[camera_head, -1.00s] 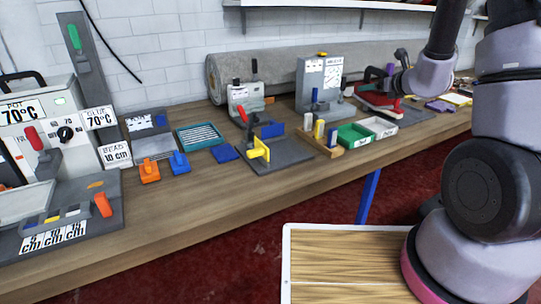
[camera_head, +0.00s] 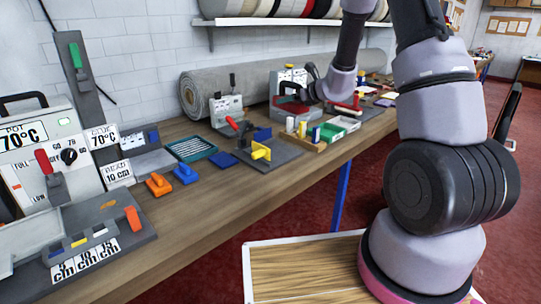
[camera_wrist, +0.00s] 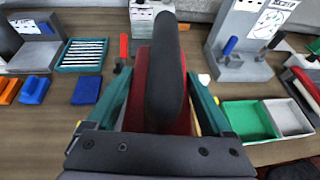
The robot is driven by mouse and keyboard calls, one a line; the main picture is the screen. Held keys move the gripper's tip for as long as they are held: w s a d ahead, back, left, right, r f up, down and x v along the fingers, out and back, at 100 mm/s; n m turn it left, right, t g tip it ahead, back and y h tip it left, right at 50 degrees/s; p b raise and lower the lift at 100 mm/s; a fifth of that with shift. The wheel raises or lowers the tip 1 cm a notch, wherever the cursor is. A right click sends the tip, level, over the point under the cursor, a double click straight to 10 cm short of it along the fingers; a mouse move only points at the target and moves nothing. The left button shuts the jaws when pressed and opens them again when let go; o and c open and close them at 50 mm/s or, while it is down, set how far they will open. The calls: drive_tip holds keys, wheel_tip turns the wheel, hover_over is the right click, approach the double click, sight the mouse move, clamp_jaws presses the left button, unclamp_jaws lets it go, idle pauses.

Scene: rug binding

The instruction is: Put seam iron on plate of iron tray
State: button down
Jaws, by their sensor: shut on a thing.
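The seam iron (camera_wrist: 168,75), red with a long black handle, is between the teal fingers of my gripper (camera_wrist: 160,102) in the wrist view. My gripper is shut on it. In the head view the red iron (camera_head: 292,107) shows under my gripper (camera_head: 308,92), held up in front of the grey machine at the back of the bench. The iron tray (camera_head: 352,107), with a red edge, lies on the bench to the right of the iron. Part of the tray (camera_wrist: 304,86) also shows at the right edge of the wrist view. Its plate is largely hidden.
Green and white bins (camera_head: 330,132) and a block with coloured spools (camera_head: 300,138) stand near the bench's front edge. A grey base with a yellow clamp (camera_head: 261,152) is to their left. A grey rug roll (camera_head: 255,82) lies along the wall.

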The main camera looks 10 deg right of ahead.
sight(276, 97)
drive_tip(key=shift+n+g+y, duration=0.3)
drive_tip(key=shift+n+y, duration=0.3)
drive_tip(key=shift+y, duration=0.1)
drive_tip(key=w+a, duration=0.2)
drive_tip(key=a, duration=0.1)
drive_tip(key=w+a, duration=0.1)
drive_tip(key=a, duration=0.1)
drive_tip(key=shift+a+f, duration=0.1)
drive_tip(key=shift+a, duration=0.1)
drive_tip(key=shift+w+a+f, duration=0.1)
drive_tip(key=shift+a+f, duration=0.15)
wheel_tip(276, 97, down, 17)
drive_tip(key=shift+f, duration=0.15)
drive_tip(key=shift+f, duration=0.15)
unclamp_jaws()
drive_tip(key=shift+f, duration=0.1)
